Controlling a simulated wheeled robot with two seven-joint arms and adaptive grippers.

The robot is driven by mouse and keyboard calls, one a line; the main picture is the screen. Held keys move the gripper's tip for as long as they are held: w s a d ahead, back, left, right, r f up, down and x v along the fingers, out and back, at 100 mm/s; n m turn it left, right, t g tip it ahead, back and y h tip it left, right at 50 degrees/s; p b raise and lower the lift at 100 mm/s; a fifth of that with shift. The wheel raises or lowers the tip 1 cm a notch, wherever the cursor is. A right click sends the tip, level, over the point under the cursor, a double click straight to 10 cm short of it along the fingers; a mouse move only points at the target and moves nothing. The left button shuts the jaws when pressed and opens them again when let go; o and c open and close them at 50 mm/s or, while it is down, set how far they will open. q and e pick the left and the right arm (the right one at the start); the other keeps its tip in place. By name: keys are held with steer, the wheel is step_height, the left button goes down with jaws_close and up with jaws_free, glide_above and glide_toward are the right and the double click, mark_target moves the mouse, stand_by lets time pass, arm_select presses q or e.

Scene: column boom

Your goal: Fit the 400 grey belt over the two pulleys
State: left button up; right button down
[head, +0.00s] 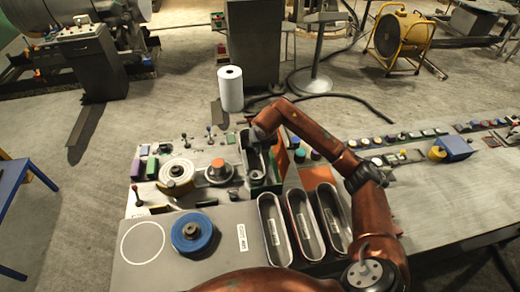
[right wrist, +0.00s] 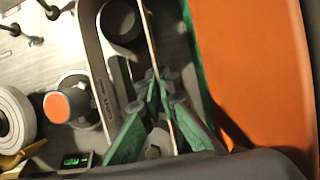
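My right gripper (head: 257,168) is low over the bench's back part, to the right of the pulley with the orange top (head: 218,171). In the right wrist view its green fingers (right wrist: 160,108) are closed on one side of the grey belt (right wrist: 105,85), which stands as a loop with small print. A dark round cylinder (right wrist: 121,20) shows inside the loop; I cannot tell whether the belt touches it. The orange-topped pulley (right wrist: 68,104) is outside the loop, to its left. A white and yellow wheel (head: 176,176) sits further left. My left gripper is not in view.
A blue wheel (head: 193,233) lies on the grey board in front. Three long oval trays (head: 275,230) stand beside it. An orange panel (right wrist: 255,65) is close on the gripper's right. Small knobs and coloured blocks line the bench's back edge.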

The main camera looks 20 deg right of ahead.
steer(key=shift+f+b, duration=1.4)
steer(key=shift+f, duration=0.8)
steer(key=shift+w+f, duration=0.1)
steer(key=shift+w, duration=0.05)
steer(key=c, duration=2.1)
jaws_free()
steer(key=shift+o, duration=0.6)
steer(key=o, duration=0.3)
